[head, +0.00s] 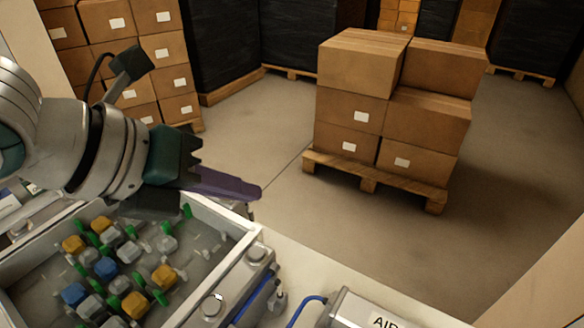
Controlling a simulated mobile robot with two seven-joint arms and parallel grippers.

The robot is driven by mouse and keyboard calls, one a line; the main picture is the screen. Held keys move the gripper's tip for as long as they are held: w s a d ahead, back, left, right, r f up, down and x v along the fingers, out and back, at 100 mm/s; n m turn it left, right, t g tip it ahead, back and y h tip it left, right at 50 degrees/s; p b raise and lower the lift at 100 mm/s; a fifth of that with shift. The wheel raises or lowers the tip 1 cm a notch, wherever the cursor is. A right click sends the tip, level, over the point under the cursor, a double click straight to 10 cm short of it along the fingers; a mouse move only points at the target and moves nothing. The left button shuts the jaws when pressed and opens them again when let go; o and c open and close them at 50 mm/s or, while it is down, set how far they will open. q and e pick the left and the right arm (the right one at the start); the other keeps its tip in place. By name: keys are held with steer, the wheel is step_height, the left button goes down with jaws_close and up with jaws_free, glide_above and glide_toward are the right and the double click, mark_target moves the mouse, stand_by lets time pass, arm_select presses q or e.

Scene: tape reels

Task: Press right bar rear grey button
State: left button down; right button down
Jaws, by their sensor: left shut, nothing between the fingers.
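A grey bar (232,279) runs along the right side of a tray of small parts and carries two round grey buttons. The rear grey button (256,254) is at the bar's far end, and the front grey button (212,306) is nearer to me. My left gripper (256,193) comes in from the left, its purple fingers shut and empty. In the picture it is above the rear button, apart from it, over the tray's far right corner. Its height above the bar is hard to tell. My right gripper is not in view.
The tray (222,262) holds several yellow, blue, grey and green pieces. A box (360,312) with partly visible lettering and a blue hose (305,308) stand at the front. Cartons (350,105) on a wooden pallet stand beyond on open floor.

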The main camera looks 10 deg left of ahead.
arm_select(q)
steer(key=shift+f, duration=0.1)
steer(key=b, duration=0.8)
glide_above(251, 262)
step_height(251, 262, down, 8)
steer(key=shift+r, duration=0.25)
steer(key=shift+f, duration=0.55)
steer(key=shift+f+b, duration=0.1)
steer(key=shift+b, duration=0.2)
stand_by(0.6)
steer(key=shift+f, duration=0.35)
steer(key=shift+f+b, duration=0.35)
steer(key=shift+f, duration=0.05)
stand_by(0.5)
stand_by(0.3)
steer(key=shift+r+p, duration=0.85)
steer(key=shift+p, duration=0.1)
